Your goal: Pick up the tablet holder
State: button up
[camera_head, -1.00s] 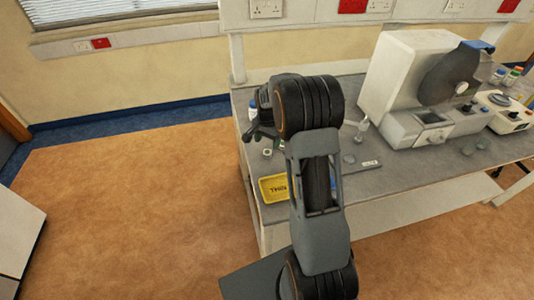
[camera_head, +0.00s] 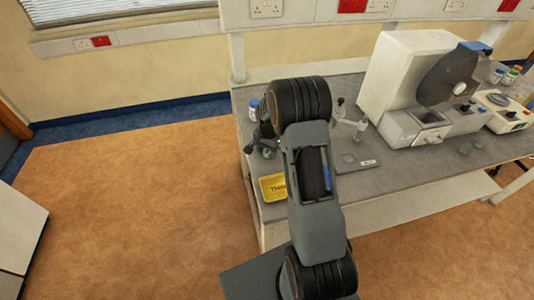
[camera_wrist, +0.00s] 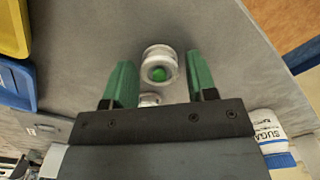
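The tablet holder looks to be the small white round piece with a green centre (camera_wrist: 160,66) in the wrist view. It stands on the grey bench, between and slightly beyond the green fingertips of my gripper (camera_wrist: 160,80). The fingers are apart, with clear gaps on both sides of the holder. A second small whitish part shows just below it, partly hidden by the gripper body. In the head view my gripper (camera_head: 252,145) is over the bench's left end, and the holder (camera_head: 268,153) shows small beside it, partly hidden by my arm.
A yellow tray (camera_head: 272,188) lies at the bench's front left corner. A blue tray (camera_wrist: 15,88) is beside it. A white bottle labelled SUGA (camera_wrist: 268,130) stands close to my gripper. A large white machine (camera_head: 400,75) stands farther right on the bench (camera_head: 350,188).

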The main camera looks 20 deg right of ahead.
jog(key=c, duration=0.7)
jog(key=shift+r, duration=0.1)
